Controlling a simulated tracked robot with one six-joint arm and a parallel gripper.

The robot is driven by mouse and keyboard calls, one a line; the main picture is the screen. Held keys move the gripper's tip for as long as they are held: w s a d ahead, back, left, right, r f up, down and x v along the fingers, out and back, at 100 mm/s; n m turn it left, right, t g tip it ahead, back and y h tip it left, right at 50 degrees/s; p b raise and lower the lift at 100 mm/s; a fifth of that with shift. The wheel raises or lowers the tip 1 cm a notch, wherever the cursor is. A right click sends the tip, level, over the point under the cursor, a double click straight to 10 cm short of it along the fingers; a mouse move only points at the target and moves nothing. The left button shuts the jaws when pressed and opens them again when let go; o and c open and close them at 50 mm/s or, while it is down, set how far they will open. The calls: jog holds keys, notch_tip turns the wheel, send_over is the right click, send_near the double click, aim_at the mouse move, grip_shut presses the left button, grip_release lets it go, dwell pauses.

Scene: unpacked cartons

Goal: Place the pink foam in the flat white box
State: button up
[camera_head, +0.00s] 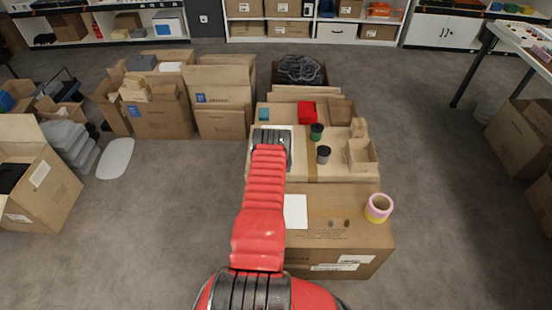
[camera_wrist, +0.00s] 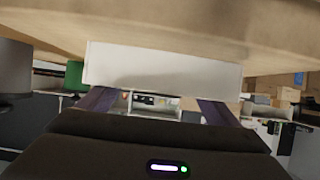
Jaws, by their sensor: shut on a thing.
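My gripper (camera_head: 270,140) is at the left side of the carton top, past the front carton. In the wrist view, which looks upside down, my gripper (camera_wrist: 158,98) has its two fingers at a flat white box-like piece (camera_wrist: 162,70) and is shut on it. Its white rim also shows around my gripper in the head view (camera_head: 288,128). I cannot tell how deep this piece is or what is in it. I see no clear pink foam. A short pink and yellow ring (camera_head: 379,208) stands on the front carton's right end; I cannot tell if it is foam.
A green cup (camera_head: 316,132), a dark cup (camera_head: 323,154), a red block (camera_head: 307,112) and a small open carton (camera_head: 361,154) stand right of my gripper. A flat white sheet (camera_head: 295,211) lies on the front carton (camera_head: 340,235). Open cartons (camera_head: 160,112) stand left; floor is free right.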

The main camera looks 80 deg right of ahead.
jog(key=shift+a+f, duration=0.15)
jog(key=shift+f, duration=0.15)
jog(key=shift+a+f, duration=0.25)
jog(key=shift+f, duration=0.55)
jog(key=o, duration=0.9)
jog(key=shift+r, duration=0.4)
jog(key=shift+a+r, duration=0.15)
jog(key=shift+r, duration=0.1)
jog(key=shift+r+v, duration=0.2)
jog(key=shift+v, duration=2.65)
jog(key=shift+r+v, duration=0.15)
jog(key=shift+v, duration=2.7)
jog(key=shift+s+d, duration=0.1)
jog(key=shift+d, duration=0.15)
